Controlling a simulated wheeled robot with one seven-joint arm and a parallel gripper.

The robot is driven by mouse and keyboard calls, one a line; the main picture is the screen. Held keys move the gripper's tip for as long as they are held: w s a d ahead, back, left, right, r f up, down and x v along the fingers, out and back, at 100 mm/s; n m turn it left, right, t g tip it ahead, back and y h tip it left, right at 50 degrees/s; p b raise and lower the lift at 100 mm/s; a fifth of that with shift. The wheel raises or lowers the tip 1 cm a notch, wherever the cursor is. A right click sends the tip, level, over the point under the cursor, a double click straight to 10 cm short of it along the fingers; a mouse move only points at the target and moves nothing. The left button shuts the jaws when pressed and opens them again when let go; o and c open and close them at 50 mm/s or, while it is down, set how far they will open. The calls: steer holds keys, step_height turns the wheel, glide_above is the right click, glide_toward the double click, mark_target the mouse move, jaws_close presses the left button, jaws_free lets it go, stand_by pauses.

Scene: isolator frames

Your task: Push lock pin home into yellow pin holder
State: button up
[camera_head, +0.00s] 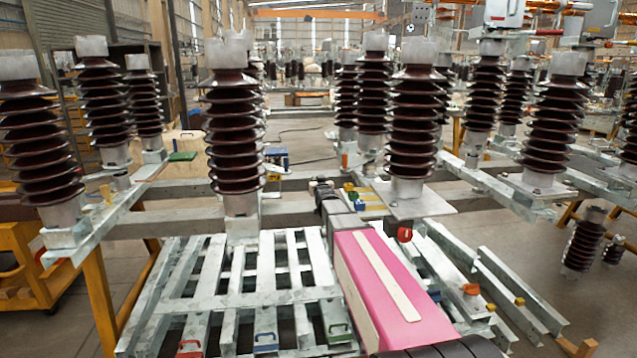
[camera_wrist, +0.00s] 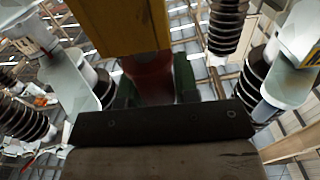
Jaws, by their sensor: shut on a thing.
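In the wrist view, my gripper (camera_wrist: 157,88) is shut on a dark red piece, which looks like the lock pin (camera_wrist: 150,75). Green parts flank the red piece on both sides. A yellow block, which looks like the pin holder (camera_wrist: 120,25), is directly beyond it, and the red piece meets its near edge in the picture. How deep the pin sits is hidden. In the head view, my pink arm reaches forward to dark wrist parts near the steel beam; the fingertips and pin cannot be made out there.
Brown ribbed insulators (camera_head: 413,120) stand on both sides of my arm. A slatted galvanized pallet (camera_head: 215,250) lies in front, with red, blue (camera_head: 265,342) and green (camera_head: 339,330) pieces on it. A yellow cart (camera_head: 20,270) stands left. Steel channels (camera_head: 510,275) lie right.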

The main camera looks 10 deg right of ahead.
steer(key=shift+r, duration=0.15)
steer(key=shift+r, duration=1.75)
steer(key=shift+f, duration=1.9)
stand_by(0.6)
steer(key=o, duration=1)
steer(key=shift+f, duration=0.1)
steer(key=s, duration=1)
steer(key=shift+s, duration=0.4)
